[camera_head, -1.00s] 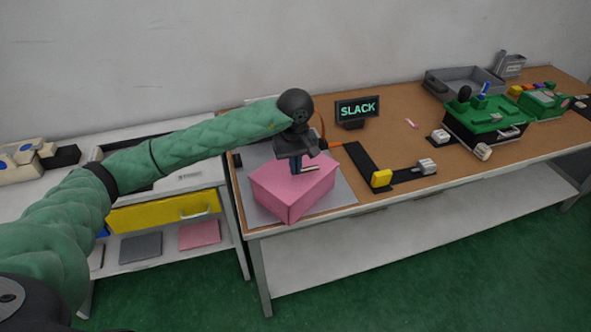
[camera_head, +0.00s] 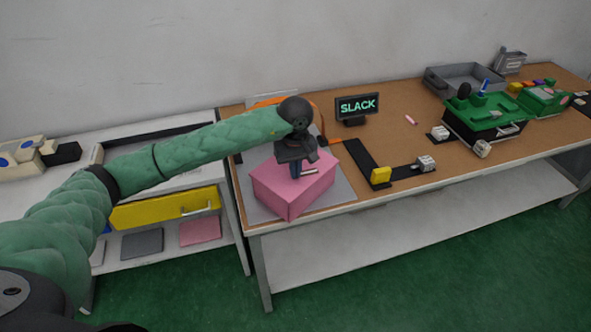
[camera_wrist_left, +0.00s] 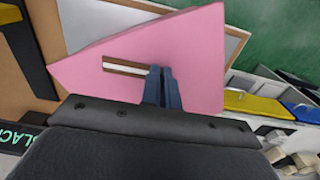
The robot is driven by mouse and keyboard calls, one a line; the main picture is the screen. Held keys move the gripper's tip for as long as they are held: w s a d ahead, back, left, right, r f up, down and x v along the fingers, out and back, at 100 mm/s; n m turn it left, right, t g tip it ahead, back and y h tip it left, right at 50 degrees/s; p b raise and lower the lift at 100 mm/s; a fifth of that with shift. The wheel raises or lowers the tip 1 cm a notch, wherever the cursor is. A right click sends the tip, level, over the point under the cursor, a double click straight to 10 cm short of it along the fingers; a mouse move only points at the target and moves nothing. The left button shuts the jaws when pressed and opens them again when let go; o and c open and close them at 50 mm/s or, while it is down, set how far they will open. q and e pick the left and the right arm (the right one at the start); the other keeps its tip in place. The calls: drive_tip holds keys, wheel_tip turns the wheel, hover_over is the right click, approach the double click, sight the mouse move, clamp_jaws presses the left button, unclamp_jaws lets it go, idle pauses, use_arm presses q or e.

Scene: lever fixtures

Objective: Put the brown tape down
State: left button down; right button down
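I cannot make out a brown tape in either view. My left gripper (camera_head: 296,173) is just above a pink box (camera_head: 277,196) with a slot in its top. In the left wrist view its two fingers (camera_wrist_left: 161,72) are together, with nothing visible between them. They point at the pink box (camera_wrist_left: 200,45), beside the slot (camera_wrist_left: 125,67), which is brown inside with a pale strip. I cannot tell whether the fingertips touch the box. My right gripper is not in view.
The pink box stands on a grey mat (camera_head: 340,191) at the workbench's left end. A yellow block (camera_head: 381,175) and a green fixture (camera_head: 492,113) are to the right.

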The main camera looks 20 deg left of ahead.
use_arm(q)
drive_tip(key=c, duration=1.7)
unclamp_jaws()
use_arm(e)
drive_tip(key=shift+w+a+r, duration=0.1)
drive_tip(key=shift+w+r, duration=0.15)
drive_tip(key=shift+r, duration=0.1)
use_arm(q)
drive_tip(key=shift+r, duration=0.1)
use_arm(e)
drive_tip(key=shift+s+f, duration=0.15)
